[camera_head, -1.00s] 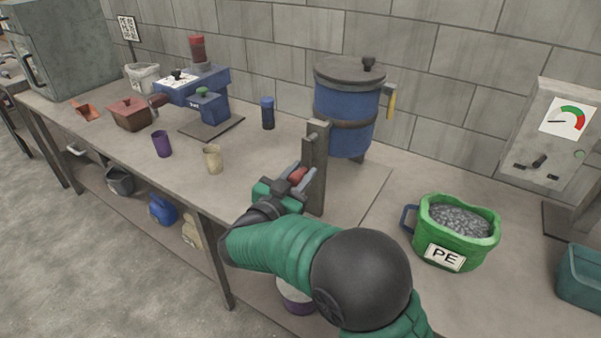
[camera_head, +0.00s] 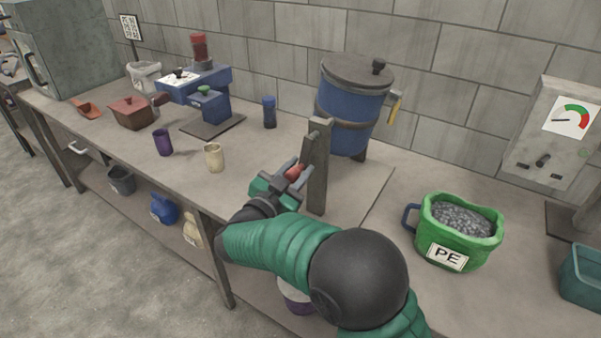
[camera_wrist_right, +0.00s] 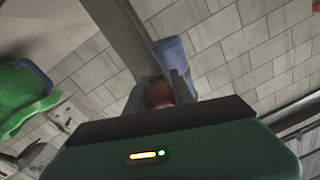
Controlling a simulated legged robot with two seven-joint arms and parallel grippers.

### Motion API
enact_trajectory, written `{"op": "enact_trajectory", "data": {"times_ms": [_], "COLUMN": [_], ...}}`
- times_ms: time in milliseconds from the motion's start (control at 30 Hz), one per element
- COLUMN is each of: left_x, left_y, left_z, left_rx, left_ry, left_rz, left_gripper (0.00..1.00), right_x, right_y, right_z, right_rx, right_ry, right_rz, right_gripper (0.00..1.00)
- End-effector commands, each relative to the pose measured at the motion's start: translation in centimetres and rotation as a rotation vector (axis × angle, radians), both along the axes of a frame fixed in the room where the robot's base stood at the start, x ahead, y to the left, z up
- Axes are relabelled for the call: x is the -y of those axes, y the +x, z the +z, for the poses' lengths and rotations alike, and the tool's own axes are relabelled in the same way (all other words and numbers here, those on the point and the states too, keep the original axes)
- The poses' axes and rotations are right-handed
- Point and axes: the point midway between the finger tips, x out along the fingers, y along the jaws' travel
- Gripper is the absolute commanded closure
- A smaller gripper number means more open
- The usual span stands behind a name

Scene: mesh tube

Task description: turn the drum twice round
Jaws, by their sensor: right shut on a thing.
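The blue drum (camera_head: 345,105), with a dark lid and a dark band round it, is behind a grey post (camera_head: 317,170) on the bench. It leans slightly to the right. A red crank grip (camera_head: 293,173) is in front of the post. My right gripper (camera_head: 286,181) is shut on this grip. In the right wrist view the red grip (camera_wrist_right: 159,95) sits between the two fingers, with part of the blue drum (camera_wrist_right: 174,54) behind. The crank's link to the drum is mostly hidden. My left gripper is not in view.
A green PE bag (camera_head: 455,235) of grey pellets stands right of the post, near a gauge box (camera_head: 552,130). A beige cup (camera_head: 214,158), a purple cup (camera_head: 163,142) and a blue machine (camera_head: 200,88) stand to the left. A yellow-handled piece (camera_head: 395,106) is beside the drum.

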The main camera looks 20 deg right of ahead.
Motion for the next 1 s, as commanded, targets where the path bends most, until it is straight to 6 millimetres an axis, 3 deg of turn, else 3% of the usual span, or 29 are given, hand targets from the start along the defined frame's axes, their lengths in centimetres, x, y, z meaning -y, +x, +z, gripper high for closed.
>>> {"op": "enact_trajectory", "data": {"times_ms": [500,1000], "left_x": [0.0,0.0], "left_y": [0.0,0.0], "left_z": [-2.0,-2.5], "left_rx": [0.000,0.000], "left_ry": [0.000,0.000], "left_rz": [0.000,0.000], "left_gripper": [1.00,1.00], "right_x": [-1.3,-1.7], "right_y": [2.0,2.5], "right_z": [1.0,1.5], "right_rx": [0.289,0.377], "right_ry": [0.218,0.290], "right_rz": [-0.001,-0.002], "right_gripper": [1.00,1.00]}}
